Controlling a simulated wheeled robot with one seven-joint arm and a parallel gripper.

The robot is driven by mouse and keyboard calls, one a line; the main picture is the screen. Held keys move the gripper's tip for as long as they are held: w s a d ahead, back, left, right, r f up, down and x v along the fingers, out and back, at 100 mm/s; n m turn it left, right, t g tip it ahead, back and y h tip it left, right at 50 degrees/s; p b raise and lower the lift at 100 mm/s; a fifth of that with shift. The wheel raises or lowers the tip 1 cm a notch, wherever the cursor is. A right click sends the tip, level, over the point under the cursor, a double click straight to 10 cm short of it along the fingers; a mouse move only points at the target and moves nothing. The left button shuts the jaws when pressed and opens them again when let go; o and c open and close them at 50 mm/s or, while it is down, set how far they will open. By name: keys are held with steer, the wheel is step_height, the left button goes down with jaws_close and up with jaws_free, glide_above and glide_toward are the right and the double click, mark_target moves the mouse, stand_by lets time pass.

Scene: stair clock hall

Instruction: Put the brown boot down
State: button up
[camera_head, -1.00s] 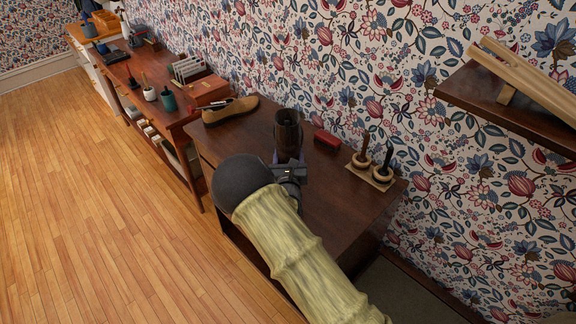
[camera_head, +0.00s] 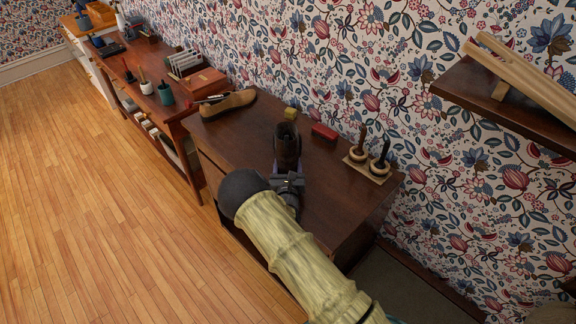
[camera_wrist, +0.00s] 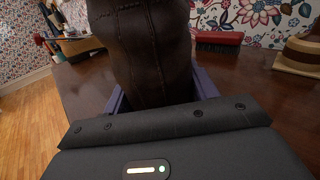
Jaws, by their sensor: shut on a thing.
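The brown boot (camera_head: 287,145) is upright in my gripper (camera_head: 287,172), over the dark wooden cabinet top (camera_head: 240,135). In the wrist view the boot (camera_wrist: 142,50) fills the upper middle, between the purple fingers of my gripper (camera_wrist: 160,95). The fingers are shut on it. The boot's lower end is hidden by my gripper, so I cannot tell if it touches the top.
A yellow block (camera_head: 291,113), a red brush (camera_head: 325,132) and a board with two ringed pegs (camera_head: 368,167) stand along the wall. A wall shelf (camera_head: 500,98) is at right.

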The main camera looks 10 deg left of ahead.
steer(key=shift+f, duration=0.15)
steer(key=o, duration=1.4)
steer(key=shift+s+f, duration=0.1)
steer(key=s+b, duration=0.1)
steer(key=s, duration=0.3)
steer(key=s+d+b, duration=0.1)
steer(key=s, duration=0.3)
steer(key=s+b, duration=0.1)
steer(key=s, duration=0.3)
steer(key=shift+d, duration=0.25)
